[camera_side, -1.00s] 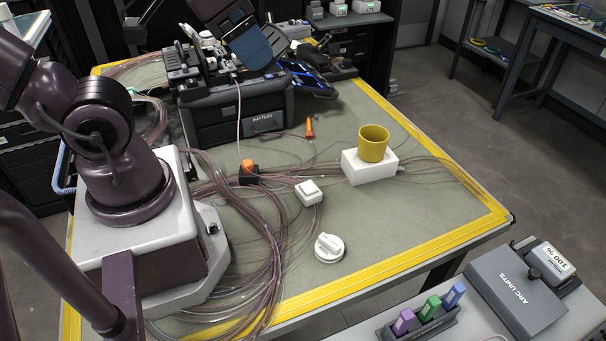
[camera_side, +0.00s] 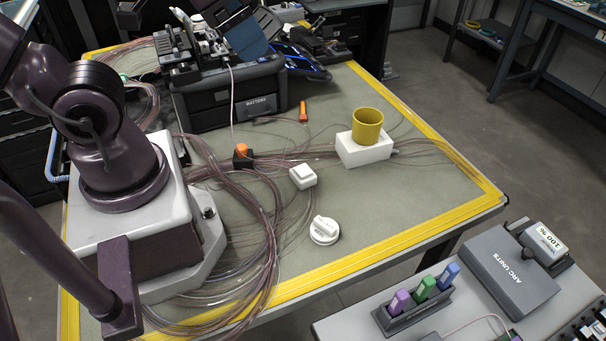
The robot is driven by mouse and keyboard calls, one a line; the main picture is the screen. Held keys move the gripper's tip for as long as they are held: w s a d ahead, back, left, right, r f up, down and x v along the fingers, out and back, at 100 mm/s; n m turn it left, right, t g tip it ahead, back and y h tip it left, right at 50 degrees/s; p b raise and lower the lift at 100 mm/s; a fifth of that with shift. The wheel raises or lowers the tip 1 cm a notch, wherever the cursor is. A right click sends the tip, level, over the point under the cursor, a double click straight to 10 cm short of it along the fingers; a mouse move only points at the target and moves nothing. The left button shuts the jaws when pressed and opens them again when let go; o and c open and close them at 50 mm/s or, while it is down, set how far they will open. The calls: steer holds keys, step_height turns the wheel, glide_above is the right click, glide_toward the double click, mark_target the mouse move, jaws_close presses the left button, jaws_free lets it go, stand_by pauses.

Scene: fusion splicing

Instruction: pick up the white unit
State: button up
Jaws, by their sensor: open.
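Several white things lie on the grey table, and I cannot tell which one is the white unit. A small square white box (camera_side: 303,177) lies near the middle among the thin cables. A round white piece with a raised bar (camera_side: 324,231) lies in front of it. A larger white block (camera_side: 364,152) stands further right, with a yellow cup (camera_side: 367,125) on top. My arm comes in from the left. The fingertips of my gripper are not visible, and nothing of mine touches any white thing.
Looped cables (camera_side: 262,250) cover the table's left middle. A black splicing machine on a battery case (camera_side: 235,103) stands at the back. An orange-topped black piece (camera_side: 242,155) sits among cables. An "ARC UNITS" case (camera_side: 505,270) is on the front right table.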

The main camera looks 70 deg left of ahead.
steer(key=w+d+f+m+g+y, duration=0.2)
steer(key=w+d+f+m+g, duration=0.15)
steer(key=f, duration=0.35)
steer(key=w+d+f+m+g+y, duration=0.1)
steer(key=w+d+f+m+g, duration=0.1)
steer(key=w+f+g, duration=0.3)
steer(key=m+y, duration=0.8)
glide_toward(304, 171)
steer(key=s+d, duration=0.1)
steer(key=s, duration=0.1)
steer(key=s+d, duration=0.2)
steer(key=shift+s+d, duration=0.25)
steer(key=shift+d, duration=0.05)
steer(key=shift+w+a+f+m+t+y, duration=0.1)
steer(key=shift+w+f+m+t+y, duration=0.2)
steer(key=shift+w+f+m+y, duration=0.2)
steer(key=shift+w+f+m+t+y, duration=0.25)
steer(key=shift+w+f+m+y, duration=0.15)
steer(key=shift+f, duration=0.25)
steer(key=shift+w+r+m+t+y, duration=0.3)
steer(key=shift+w+r+t, duration=0.15)
steer(key=shift+w, duration=0.35)
steer(key=shift+w+a+r, duration=0.15)
steer(key=shift+r, duration=0.1)
steer(key=x, duration=1.2)
steer(key=shift+s+a, duration=0.3)
steer(key=shift+a, duration=0.05)
steer(key=c, duration=1)
